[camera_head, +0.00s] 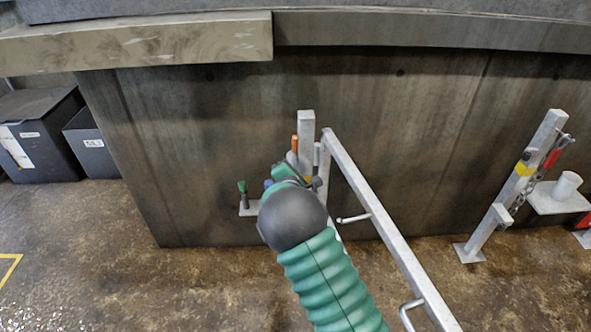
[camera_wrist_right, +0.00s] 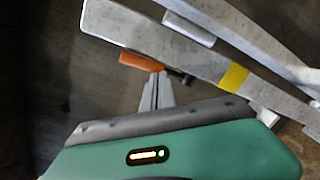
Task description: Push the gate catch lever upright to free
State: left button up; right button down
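The orange-gripped catch lever (camera_head: 294,145) stands beside the top of the grey gate post (camera_head: 307,130). In the right wrist view the orange grip (camera_wrist_right: 140,62) lies along the post (camera_wrist_right: 150,42), close to a small dark part. My right gripper (camera_head: 291,159) is at the lever, just below the orange part. In the wrist view its grey fingers (camera_wrist_right: 158,90) are together, with their tips at or very near the orange grip; I cannot tell whether they touch. The lever's lower part is hidden by my gripper and wrist. My left gripper is out of view.
The grey gate frame (camera_head: 375,213) runs from the post to the lower right. A green-topped peg (camera_head: 243,190) stands left of my wrist. A second post (camera_head: 518,180) with a chain is at right. Dark bins (camera_head: 40,135) stand at left; the left floor is mostly clear.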

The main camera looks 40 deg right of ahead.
jog(key=shift+w+d, duration=0.1)
jog(key=shift+w, duration=0.05)
dwell(0.3)
jog(key=p+v, duration=0.5)
jog(key=v, duration=0.3)
jog(key=shift+a+r, duration=0.3)
jog(key=shift+r, duration=0.05)
jog(key=shift+w, duration=0.15)
